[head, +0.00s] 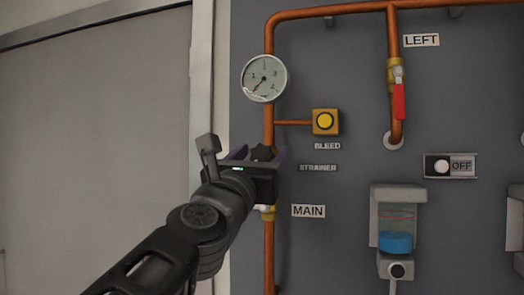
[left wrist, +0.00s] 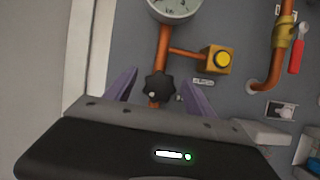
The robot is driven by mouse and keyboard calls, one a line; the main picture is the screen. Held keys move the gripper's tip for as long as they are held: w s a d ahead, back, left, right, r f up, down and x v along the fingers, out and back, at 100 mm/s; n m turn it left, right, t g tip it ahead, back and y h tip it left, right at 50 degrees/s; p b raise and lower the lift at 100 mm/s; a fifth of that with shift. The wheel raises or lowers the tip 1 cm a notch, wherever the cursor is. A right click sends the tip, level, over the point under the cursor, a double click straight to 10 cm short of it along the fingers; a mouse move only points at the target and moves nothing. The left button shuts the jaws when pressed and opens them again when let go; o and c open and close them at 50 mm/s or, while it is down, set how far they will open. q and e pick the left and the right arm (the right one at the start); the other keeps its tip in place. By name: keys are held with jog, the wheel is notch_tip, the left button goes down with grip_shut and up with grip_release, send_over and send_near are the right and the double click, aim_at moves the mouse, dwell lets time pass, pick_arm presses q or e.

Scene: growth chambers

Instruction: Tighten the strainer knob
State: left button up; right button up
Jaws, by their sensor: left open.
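The strainer knob (left wrist: 158,87) is a black lobed knob on the vertical copper pipe, between the gauge and the main valve. In the head view only its top (head: 262,153) shows above my left gripper (head: 254,155), beside the "STRAINER" label (head: 318,168). In the left wrist view my left gripper (left wrist: 158,86) is open, with one purple finger on each side of the knob. A gap shows between each finger and the knob. I cannot tell how deep the fingers reach around it. My right gripper is not in view.
A pressure gauge (head: 264,78) sits above on the pipe, and a yellow bleed button (head: 325,121) is to the right. The main valve (head: 266,211) is just below my gripper. A red-handled left valve (head: 399,100), a switch (head: 441,166) and a blue-filled container (head: 397,242) are further right.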

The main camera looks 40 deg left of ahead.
pick_arm(q)
jog(key=shift+w+a+r, duration=0.1)
jog(key=shift+w, duration=0.15)
jog(key=c, duration=1.4)
